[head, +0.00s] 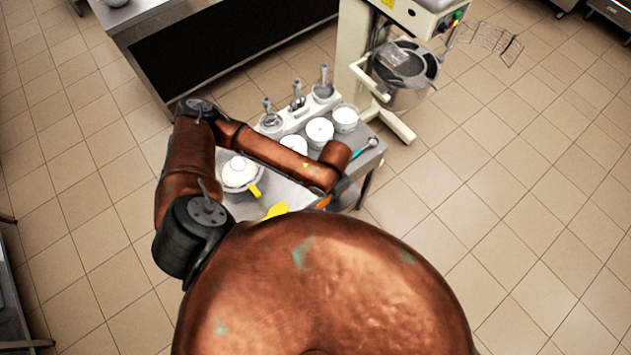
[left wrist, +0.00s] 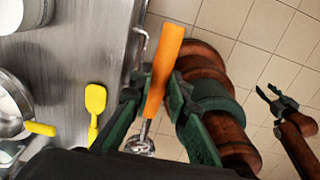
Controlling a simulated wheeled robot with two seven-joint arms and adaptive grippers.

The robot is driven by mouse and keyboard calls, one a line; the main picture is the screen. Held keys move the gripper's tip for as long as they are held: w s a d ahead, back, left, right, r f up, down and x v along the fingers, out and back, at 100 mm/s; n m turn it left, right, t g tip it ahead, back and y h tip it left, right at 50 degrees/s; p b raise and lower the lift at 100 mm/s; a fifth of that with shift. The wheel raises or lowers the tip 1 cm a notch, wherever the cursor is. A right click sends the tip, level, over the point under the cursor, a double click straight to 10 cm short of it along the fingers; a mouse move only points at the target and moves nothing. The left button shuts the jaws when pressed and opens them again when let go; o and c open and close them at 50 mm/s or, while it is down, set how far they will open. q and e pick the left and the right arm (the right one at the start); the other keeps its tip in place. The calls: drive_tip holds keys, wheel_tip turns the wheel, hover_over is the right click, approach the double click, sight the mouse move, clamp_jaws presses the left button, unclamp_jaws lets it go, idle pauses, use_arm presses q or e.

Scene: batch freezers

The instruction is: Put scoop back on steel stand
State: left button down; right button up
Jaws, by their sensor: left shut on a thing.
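My left gripper (left wrist: 154,92) is shut on the orange handle of a scoop (left wrist: 164,62), whose metal head shows below the fingers in the left wrist view. It is held beside the edge of the steel table (left wrist: 80,45), over the floor side. In the head view a bit of the orange handle (head: 325,201) shows past my left forearm, which hides the fingers. A pale stand (head: 298,117) at the table's back holds several upright metal tools; I cannot tell if it is the steel stand. My right gripper (left wrist: 267,92) is open and empty at the right of the left wrist view.
Several white tubs (head: 319,132) stand before the pale stand. A teal-handled tool (head: 365,147) lies at the table's right end. A bowl (head: 240,174) and yellow spatula (left wrist: 95,108) are on the left part. A mixer (head: 402,75) stands behind; floor at right is clear.

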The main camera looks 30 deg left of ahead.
use_arm(q)
drive_tip(key=w+a+f+p, duration=0.1)
drive_tip(key=w+a+f, duration=0.3)
drive_tip(key=w+a+f+p, duration=0.1)
drive_tip(key=w+a+f, duration=0.3)
drive_tip(key=w+f, duration=0.1)
drive_tip(key=shift+w+a, duration=0.25)
drive_tip(key=shift+a, duration=0.15)
drive_tip(key=shift+w+a+f, duration=0.1)
drive_tip(key=shift+f, duration=0.05)
wheel_tip(320, 180, down, 3)
drive_tip(key=shift+w+a, duration=0.1)
drive_tip(key=shift+a, duration=0.05)
drive_tip(key=shift+f, duration=0.3)
